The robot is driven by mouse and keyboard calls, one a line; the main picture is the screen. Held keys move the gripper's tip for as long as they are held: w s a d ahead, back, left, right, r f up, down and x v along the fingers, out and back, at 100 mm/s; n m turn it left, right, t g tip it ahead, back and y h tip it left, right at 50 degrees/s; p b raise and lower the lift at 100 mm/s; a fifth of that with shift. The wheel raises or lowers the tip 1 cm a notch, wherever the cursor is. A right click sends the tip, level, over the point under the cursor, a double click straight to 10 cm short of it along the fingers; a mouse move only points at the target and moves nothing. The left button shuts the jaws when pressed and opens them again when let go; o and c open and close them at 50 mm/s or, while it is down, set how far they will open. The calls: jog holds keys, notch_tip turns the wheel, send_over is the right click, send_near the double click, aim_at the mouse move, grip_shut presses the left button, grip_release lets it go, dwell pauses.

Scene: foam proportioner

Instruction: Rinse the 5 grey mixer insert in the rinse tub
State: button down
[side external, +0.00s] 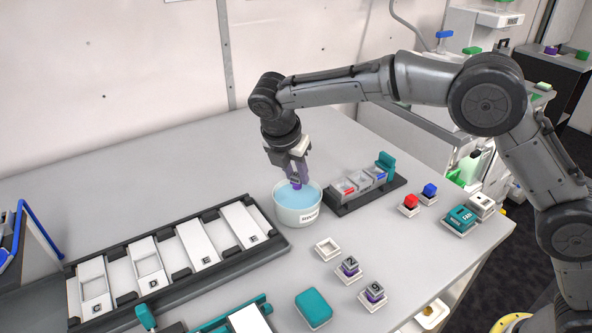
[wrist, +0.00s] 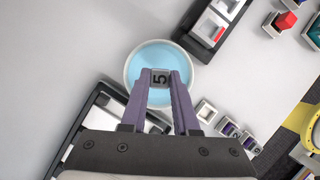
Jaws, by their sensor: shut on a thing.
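My gripper (side external: 296,178) points down over the rinse tub (side external: 300,216), a round white bowl of light blue liquid with a printed label. In the wrist view my gripper (wrist: 160,80) has its purple fingers shut on the grey mixer insert (wrist: 160,79), whose top reads 5. The insert is inside the tub's rim as seen from above, against the blue liquid.
A dark rack of white plates (side external: 203,243) lies left of the tub. A dark tray with small compartments (side external: 366,192) stands close on its right.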

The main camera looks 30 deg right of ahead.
aim_at(296, 189)
jog(key=shift+f, duration=2.5)
jog(key=shift+w, duration=0.4)
jog(key=shift+s, duration=0.2)
jog(key=shift+s, duration=0.35)
jog(key=shift+s, duration=0.25)
jog(key=shift+w, duration=0.35)
jog(key=shift+w, duration=0.35)
